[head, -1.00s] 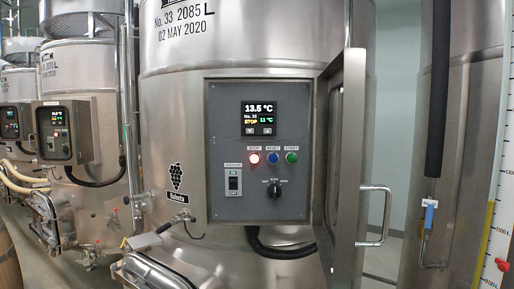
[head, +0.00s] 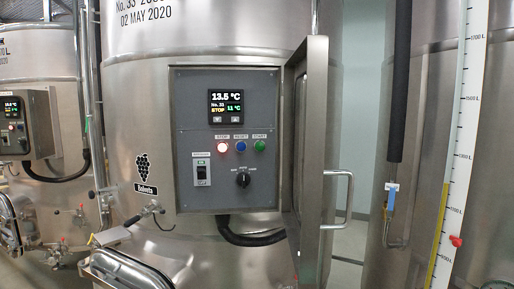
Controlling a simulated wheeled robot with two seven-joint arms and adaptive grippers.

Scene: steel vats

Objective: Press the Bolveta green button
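The green button (head: 260,146) is on the grey control panel (head: 225,190) of the steel vat in the middle, under a small label that seems to read START. The blue button (head: 241,146) and the lit red button (head: 222,147) are in a row to its left. The Bolveta name and grape logo (head: 143,172) are on the vat wall, left of the panel. The display (head: 226,105) reads 13.5 °C, No. 33, STOP and 11 °C. Neither of my grippers shows in the head view.
The panel's steel door (head: 309,150) stands open at the right, jutting towards me, with a bar handle (head: 345,200). A black dial (head: 243,180) and a switch (head: 202,174) sit below the buttons. A black hose (head: 250,238) hangs beneath. Another vat's control box (head: 27,120) is at the left.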

